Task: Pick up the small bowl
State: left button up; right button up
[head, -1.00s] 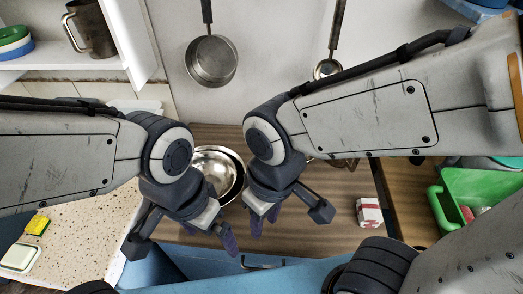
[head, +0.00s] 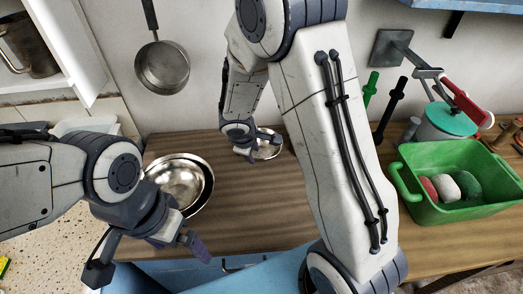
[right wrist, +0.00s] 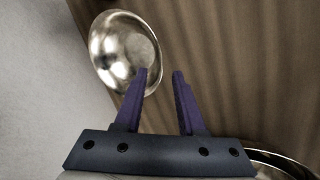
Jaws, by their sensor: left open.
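The small bowl (head: 270,150) is shiny metal and stands at the back of the wooden counter, partly hidden by my right gripper (head: 251,150). In the right wrist view the bowl (right wrist: 122,45) lies at upper left. My left gripper (head: 190,245) is open near the counter's front edge, in front of the larger metal bowl.
The larger metal bowl (head: 203,198) sits left on the counter (head: 240,210); its rim shows lower right in the wrist view. A pan (head: 162,68) hangs on the wall. A green basket (head: 450,208) with several items stands right. The wall is close behind the small bowl.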

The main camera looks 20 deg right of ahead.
jog(key=shift+w+b+x, duration=0.15)
jog(key=shift+b+x, duration=0.05)
jog(key=shift+x, duration=1.2)
jog(key=shift+w+b+x, duration=0.1)
jog(key=shift+b+x, duration=0.05)
jog(key=shift+x, duration=1.2)
jog(key=shift+a, duration=0.15)
grip_shut()
